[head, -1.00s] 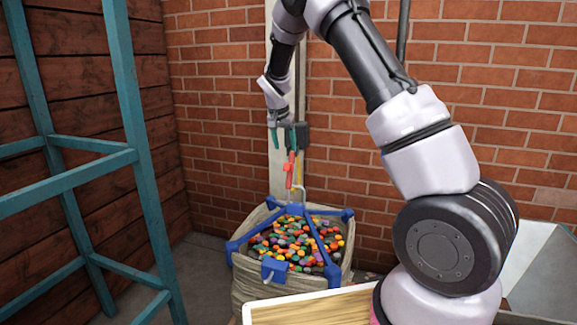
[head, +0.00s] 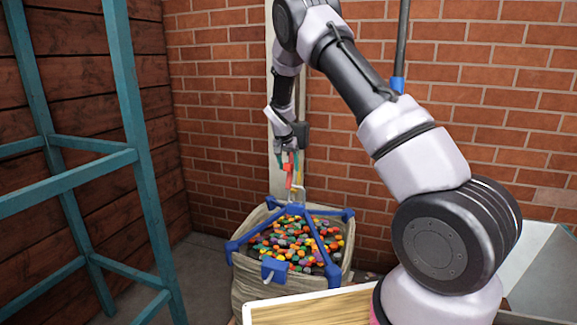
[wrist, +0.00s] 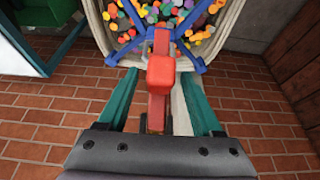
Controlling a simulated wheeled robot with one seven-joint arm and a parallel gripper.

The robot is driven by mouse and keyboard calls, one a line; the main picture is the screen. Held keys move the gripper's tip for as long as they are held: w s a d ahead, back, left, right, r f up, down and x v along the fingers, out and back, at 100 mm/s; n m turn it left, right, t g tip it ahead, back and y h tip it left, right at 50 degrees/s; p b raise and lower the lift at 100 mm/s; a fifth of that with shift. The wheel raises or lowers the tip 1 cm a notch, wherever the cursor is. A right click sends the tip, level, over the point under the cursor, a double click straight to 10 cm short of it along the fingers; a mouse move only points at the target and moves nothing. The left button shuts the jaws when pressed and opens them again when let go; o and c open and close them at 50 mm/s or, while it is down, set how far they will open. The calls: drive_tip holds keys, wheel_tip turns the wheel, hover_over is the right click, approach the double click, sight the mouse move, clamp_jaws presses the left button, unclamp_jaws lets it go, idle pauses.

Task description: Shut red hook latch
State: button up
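The red hook latch (head: 289,172) hangs upright on the pale post above the sack, with a metal loop (head: 295,192) just below it. In the wrist view the red latch (wrist: 161,75) is a long bar with a thicker red block, running up the middle of the picture. My gripper (head: 287,163) is at the latch, pointing down. In the wrist view my gripper (wrist: 156,78) is open, with one teal finger on each side of the red latch and gaps visible between. Whether the hook end meets the loop cannot be told.
Below stands a pale sack (head: 250,285) of colourful pieces under a blue frame (head: 240,243). A brick wall (head: 220,120) is close behind. A teal rack (head: 130,100) stands at the left. A wood-topped tray (head: 310,308) is in front.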

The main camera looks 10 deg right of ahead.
clamp_jaws()
idle(1.3)
